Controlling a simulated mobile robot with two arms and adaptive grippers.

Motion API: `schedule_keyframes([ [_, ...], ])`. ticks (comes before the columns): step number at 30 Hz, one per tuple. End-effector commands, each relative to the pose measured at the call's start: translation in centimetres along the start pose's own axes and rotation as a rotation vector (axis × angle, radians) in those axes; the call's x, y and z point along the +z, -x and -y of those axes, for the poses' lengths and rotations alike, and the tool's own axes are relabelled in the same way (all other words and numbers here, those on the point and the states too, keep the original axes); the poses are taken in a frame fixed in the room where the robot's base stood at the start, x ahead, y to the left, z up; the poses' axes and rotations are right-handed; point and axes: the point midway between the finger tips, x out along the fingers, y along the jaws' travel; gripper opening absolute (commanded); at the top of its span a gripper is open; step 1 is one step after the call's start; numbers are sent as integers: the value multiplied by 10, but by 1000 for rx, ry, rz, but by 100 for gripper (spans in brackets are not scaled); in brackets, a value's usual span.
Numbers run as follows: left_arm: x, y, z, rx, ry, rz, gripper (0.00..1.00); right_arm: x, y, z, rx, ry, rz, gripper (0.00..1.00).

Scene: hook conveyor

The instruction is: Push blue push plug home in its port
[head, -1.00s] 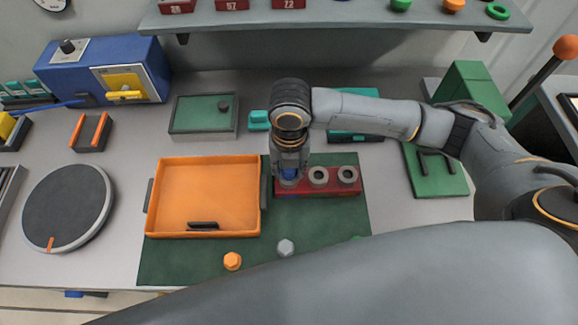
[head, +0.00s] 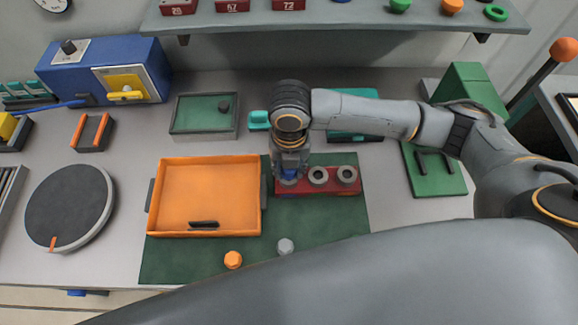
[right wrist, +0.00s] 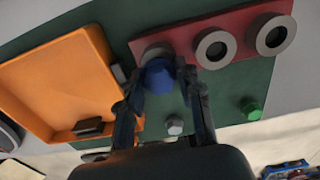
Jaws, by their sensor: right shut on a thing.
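The blue push plug (head: 289,174) is at the left port of the red port block (head: 318,189). My right gripper (head: 289,170) points down over that port and is shut on the plug. In the right wrist view the blue plug (right wrist: 158,78) sits between the two fingers, in front of the left grey port ring (right wrist: 155,52). How deep it sits in the port cannot be told. The middle port (head: 318,175) and the right port (head: 346,173) are empty rings. My left gripper is not in view.
An orange tray (head: 207,234) lies left of the block on the green mat (head: 330,220). An orange plug (head: 233,260) and a grey plug (head: 285,246) stand in front; a green one (right wrist: 251,109) shows in the wrist view. A shelf (head: 320,16) runs behind.

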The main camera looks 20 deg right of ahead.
Motion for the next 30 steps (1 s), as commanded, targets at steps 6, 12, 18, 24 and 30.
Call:
schedule_keyframes([
  [6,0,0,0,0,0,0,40,0,-2,0,0,0,0,14],
  [12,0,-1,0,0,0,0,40,0,-5,0,0,0,0,14],
  [18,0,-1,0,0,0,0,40,0,-7,0,0,1,0,39],
  [24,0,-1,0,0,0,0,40,0,-7,0,0,1,0,62],
  [30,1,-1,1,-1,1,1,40,0,-7,0,0,0,0,62],
])
